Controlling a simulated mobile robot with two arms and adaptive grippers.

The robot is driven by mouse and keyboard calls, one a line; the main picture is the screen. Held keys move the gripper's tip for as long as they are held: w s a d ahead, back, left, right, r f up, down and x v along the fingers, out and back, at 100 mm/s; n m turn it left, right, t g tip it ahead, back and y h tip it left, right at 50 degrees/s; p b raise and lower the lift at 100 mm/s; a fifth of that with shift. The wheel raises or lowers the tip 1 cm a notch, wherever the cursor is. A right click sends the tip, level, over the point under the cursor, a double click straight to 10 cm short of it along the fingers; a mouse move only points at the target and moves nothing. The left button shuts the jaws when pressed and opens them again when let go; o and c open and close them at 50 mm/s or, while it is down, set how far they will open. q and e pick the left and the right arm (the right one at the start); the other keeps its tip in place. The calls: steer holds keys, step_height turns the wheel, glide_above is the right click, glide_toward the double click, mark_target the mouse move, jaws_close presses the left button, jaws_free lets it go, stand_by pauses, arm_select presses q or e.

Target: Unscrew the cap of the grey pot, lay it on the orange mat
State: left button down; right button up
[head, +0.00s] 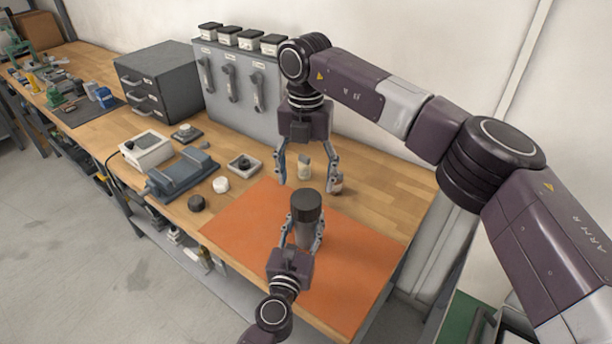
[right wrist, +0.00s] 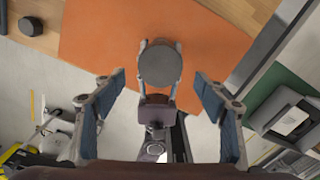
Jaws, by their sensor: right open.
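The grey pot (head: 307,233) is upright over the orange mat (head: 352,242), with its dark cap (head: 306,203) on top. Whether the pot touches the mat is unclear. My left gripper (head: 303,238) comes from the near side, with a finger on each side of the pot's body, closed on it. My right gripper (head: 309,186) points down above the cap, its fingers wide apart and empty. In the right wrist view, the round cap (right wrist: 160,66) lies between and slightly beyond the open fingers (right wrist: 160,82); it hides most of the pot.
A small dark round piece (head: 197,203) and a white one (head: 221,184) lie left of the mat. A blue-grey tray-like block (head: 183,174) and a square dish (head: 244,164) are farther back. Small bottles (head: 304,168) stand behind my right fingers. The mat is otherwise clear.

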mark_target(306, 198)
arm_select(q)
steer(key=shift+r, duration=0.1)
arm_select(e)
steer(key=m, duration=1.3)
steer(key=shift+m, duration=0.3)
steer(key=shift+f, duration=4)
